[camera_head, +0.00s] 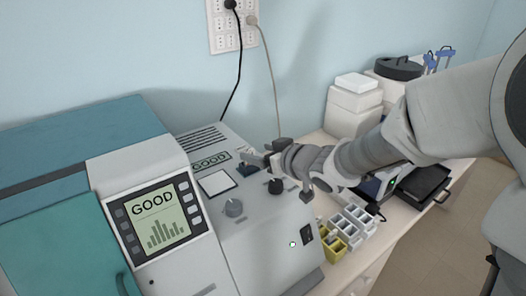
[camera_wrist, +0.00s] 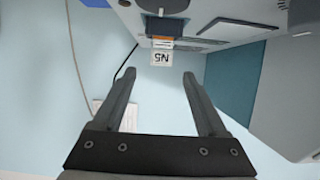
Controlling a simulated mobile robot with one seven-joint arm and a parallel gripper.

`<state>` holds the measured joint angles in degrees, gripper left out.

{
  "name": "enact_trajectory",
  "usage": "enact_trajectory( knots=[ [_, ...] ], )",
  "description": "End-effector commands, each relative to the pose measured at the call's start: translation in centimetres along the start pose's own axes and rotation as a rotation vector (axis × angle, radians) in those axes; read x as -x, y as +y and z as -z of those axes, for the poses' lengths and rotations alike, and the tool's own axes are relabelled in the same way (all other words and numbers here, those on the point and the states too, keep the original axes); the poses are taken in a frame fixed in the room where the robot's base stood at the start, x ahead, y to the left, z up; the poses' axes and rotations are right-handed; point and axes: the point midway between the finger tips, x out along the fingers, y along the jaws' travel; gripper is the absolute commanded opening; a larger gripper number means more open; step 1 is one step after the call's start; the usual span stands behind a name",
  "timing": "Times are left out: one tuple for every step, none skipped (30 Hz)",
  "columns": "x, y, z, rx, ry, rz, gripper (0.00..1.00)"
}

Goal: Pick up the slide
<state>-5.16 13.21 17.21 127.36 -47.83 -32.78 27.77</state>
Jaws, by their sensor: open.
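In the wrist view, a small slide with a white label reading "N5" (camera_wrist: 162,60) and an orange band sticks out from the edge of the grey machine (camera_wrist: 225,32). It lies just beyond and between my gripper's two fingertips (camera_wrist: 159,75), which are apart with nothing between them. The label appears upside down. In the head view, my gripper (camera_head: 266,158) is over the top of the grey machine (camera_head: 262,225), near its dark slot area. The slide cannot be made out clearly there.
A teal-and-white machine (camera_head: 155,215) with a "GOOD" screen stands at left. A yellow and grey rack (camera_head: 350,225), white boxes (camera_head: 355,100) and a black tray (camera_head: 425,187) are to the right. Cables (camera_head: 240,65) hang from the wall socket behind.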

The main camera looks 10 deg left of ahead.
Motion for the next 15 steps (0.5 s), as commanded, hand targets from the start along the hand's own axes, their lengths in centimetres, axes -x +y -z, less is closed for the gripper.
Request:
enact_trajectory(
  knots=[
    [-0.2,0.0,0.0,-0.001,0.000,0.000,0.75],
    [-0.3,0.0,0.0,-0.001,0.000,0.000,0.75],
    [-0.6,0.0,0.0,0.000,-0.001,0.001,0.75],
    [-0.8,-0.1,-0.1,0.000,-0.001,0.001,0.75],
    [-1.1,-0.1,-0.1,0.000,-0.001,0.002,0.75],
    [-1.6,-0.1,-0.2,-0.001,-0.001,0.001,0.75],
    [-2.0,-0.1,-0.3,-0.001,-0.002,0.002,0.75],
    [-2.5,-0.2,-0.3,-0.001,-0.003,0.003,0.75],
    [-3.0,-0.2,-0.3,-0.001,-0.002,0.002,0.75],
    [-3.5,-0.2,-0.4,-0.001,-0.003,0.003,0.75],
    [-3.9,-0.2,-0.4,0.000,-0.002,0.002,0.75],
    [-4.3,-0.2,-0.3,0.000,-0.001,0.002,0.75],
    [-4.6,-0.2,-0.4,-0.001,-0.002,0.001,0.75],
    [-4.9,-0.1,-0.3,0.000,-0.001,0.001,0.75],
    [-5.2,-0.1,-0.3,0.000,-0.001,0.000,0.75]
  ],
)
